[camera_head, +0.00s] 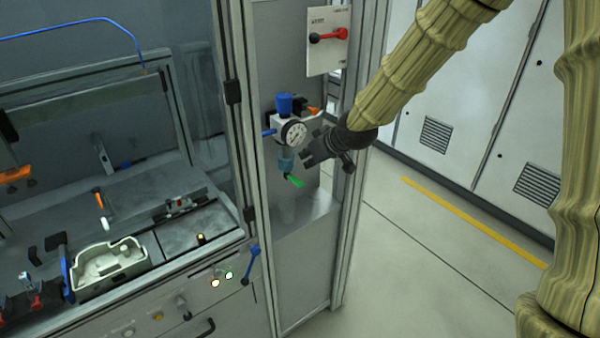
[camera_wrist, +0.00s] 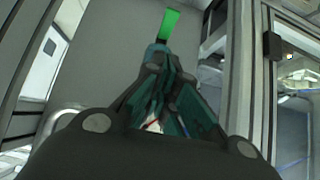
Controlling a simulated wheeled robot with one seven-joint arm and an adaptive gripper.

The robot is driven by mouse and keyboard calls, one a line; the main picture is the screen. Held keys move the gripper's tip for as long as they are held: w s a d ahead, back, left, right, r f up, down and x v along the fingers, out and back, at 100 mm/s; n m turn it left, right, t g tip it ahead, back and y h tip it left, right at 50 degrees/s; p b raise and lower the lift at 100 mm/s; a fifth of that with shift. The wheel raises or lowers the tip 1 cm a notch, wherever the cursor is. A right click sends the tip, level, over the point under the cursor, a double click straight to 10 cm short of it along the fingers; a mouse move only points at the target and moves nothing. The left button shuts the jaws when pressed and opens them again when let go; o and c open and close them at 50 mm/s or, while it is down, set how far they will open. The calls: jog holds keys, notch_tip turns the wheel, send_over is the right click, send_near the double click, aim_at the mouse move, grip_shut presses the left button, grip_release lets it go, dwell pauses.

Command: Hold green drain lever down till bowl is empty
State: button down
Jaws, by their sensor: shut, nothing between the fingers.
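The green drain lever (camera_head: 295,181) sticks out below the bluish bowl (camera_head: 286,162) of the filter unit, pointing down and right. It also shows in the wrist view as a bright green strip (camera_wrist: 169,24) beyond the fingers, at the top. My gripper (camera_head: 308,158) is shut and empty, just right of the bowl and a little above the lever. It appears apart from the lever. In the wrist view my gripper (camera_wrist: 163,65) points toward the lever's base. Whether the bowl holds liquid cannot be told.
A pressure gauge (camera_head: 293,132), a blue knob (camera_head: 285,104) and an orange part (camera_head: 314,111) sit close above my gripper. A red-handled switch (camera_head: 329,36) is higher on the panel. The frame post (camera_head: 354,200) stands right of the panel. Floor to the right is clear.

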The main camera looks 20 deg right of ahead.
aim_at(293, 178)
jog(key=p+x, duration=0.1)
jog(key=x, duration=0.3)
jog(key=shift+w, duration=0.15)
jog(key=shift+w+a+f+p, duration=0.1)
jog(key=shift+w+f+p, duration=0.05)
jog(key=shift+f+p, duration=0.2)
jog(key=shift+w+a+f+p, duration=0.1)
jog(key=shift+w+f+p, duration=0.1)
jog(key=shift+f, duration=0.25)
jog(key=shift+s+f+p, duration=0.1)
jog(key=shift+f+p, duration=0.45)
jog(key=shift+f, duration=1.1)
